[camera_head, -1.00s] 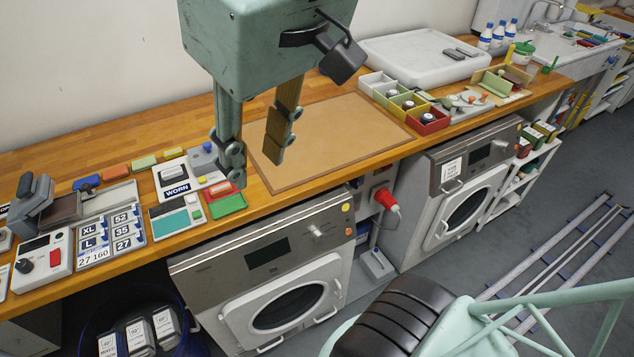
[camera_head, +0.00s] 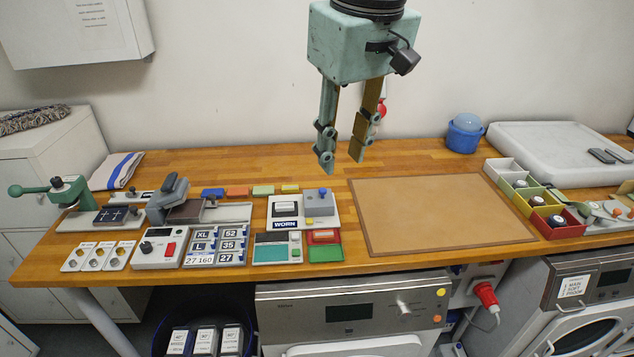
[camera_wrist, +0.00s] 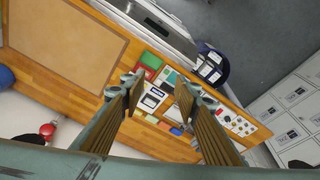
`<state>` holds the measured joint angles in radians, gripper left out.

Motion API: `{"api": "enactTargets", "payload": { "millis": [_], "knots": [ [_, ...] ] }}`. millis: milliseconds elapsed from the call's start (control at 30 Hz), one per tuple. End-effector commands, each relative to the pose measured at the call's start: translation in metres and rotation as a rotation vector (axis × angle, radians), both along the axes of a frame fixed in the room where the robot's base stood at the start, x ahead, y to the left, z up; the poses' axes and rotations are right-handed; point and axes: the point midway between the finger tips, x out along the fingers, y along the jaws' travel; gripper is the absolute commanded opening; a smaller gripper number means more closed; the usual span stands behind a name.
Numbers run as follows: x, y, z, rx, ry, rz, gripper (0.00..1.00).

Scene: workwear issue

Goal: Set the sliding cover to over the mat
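A large flat tan mat (camera_head: 440,212) with a darker border lies on the wooden worktop. Left of it is a white panel (camera_head: 303,222) with a window marked WORN (camera_head: 285,209). The panel also shows in the wrist view (camera_wrist: 152,100). My gripper (camera_head: 341,160) is open and empty, pointing down above the worktop near the mat's back left corner. In the wrist view its fingers (camera_wrist: 160,92) are apart with nothing between them.
A teal pad (camera_head: 277,248) and a red-green tray (camera_head: 324,246) lie before the panel. Left are a size-label board (camera_head: 217,246), a control box (camera_head: 160,248) and a green hand press (camera_head: 70,192). Coloured bins (camera_head: 535,205) and a blue tub (camera_head: 464,133) stand right.

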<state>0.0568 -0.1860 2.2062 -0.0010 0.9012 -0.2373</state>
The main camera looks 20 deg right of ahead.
Motion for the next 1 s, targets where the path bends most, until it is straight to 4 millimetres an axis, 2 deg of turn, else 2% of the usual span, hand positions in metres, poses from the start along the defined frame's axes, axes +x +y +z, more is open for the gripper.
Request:
{"api": "enactTargets", "payload": {
  "millis": [500,1000],
  "knots": [
    [0.089,-0.018,-0.016,-0.015,0.055,0.074,0.29],
    [0.171,-0.040,-0.051,-0.024,0.107,0.146,0.29]
  ]
}}
